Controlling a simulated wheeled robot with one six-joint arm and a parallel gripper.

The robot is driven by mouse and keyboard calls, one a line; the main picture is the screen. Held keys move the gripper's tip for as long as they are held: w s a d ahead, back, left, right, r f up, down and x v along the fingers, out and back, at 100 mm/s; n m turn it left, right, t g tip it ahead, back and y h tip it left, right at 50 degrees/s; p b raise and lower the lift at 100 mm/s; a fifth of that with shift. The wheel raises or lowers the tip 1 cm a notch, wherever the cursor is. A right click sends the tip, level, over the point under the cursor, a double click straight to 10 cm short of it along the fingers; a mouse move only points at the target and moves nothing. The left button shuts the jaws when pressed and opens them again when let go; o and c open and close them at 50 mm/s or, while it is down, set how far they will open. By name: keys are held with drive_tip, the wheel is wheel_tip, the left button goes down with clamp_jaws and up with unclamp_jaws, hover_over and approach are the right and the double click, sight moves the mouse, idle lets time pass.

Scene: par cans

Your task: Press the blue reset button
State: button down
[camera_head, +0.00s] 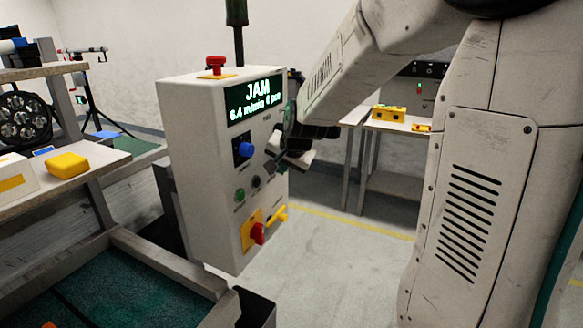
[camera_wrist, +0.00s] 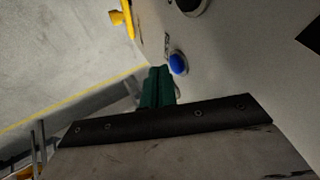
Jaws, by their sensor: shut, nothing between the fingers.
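The blue reset button (camera_wrist: 178,62) is a round dome in a pale ring on the panel face in the wrist view. A short label lies beside it. My gripper (camera_wrist: 160,70) is shut and empty, its green fingers together. In the picture their tips lie just left of and below the button; I cannot tell whether they touch it. In the head view my gripper (camera_head: 273,145) is at the right side of the panel front and seems to hide this button. The grey control box (camera_head: 190,150) stands upright with a lit display (camera_head: 254,98) reading JAM.
A different blue knob (camera_head: 244,149) sits on a black plate left of my gripper. Below are a dark button (camera_head: 256,182), a green button (camera_head: 240,195), a red switch (camera_head: 257,233) and a yellow handle (camera_head: 275,214). A red mushroom button (camera_head: 215,62) tops the box.

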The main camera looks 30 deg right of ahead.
drive_tip(key=shift+w+a, duration=0.2)
